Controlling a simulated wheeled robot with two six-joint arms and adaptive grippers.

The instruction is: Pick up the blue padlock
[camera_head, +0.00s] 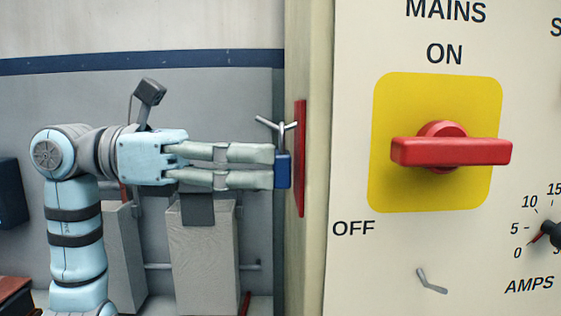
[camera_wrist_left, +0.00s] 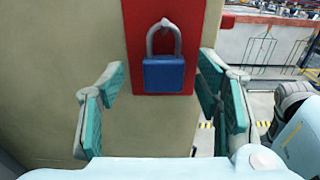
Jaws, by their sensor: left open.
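The blue padlock (camera_wrist_left: 164,75) hangs by its grey shackle from a hook on a red plate (camera_wrist_left: 190,22) in the left wrist view. In the head view the padlock (camera_head: 283,171) shows at the cabinet's side, beside the red plate (camera_head: 300,158). My left gripper (camera_head: 274,166) points at the padlock from the left, its fingertips at the padlock's near edge. In the left wrist view the left gripper (camera_wrist_left: 162,82) is open, with one finger on each side of the padlock and visible gaps between. Whether the fingertips reach around the body is unclear. My right gripper is not seen.
The cream cabinet (camera_head: 348,270) stands right of the gripper, with a large red switch handle (camera_head: 450,152) on a yellow plate (camera_head: 385,185). A railing and floor markings show at the right of the wrist view.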

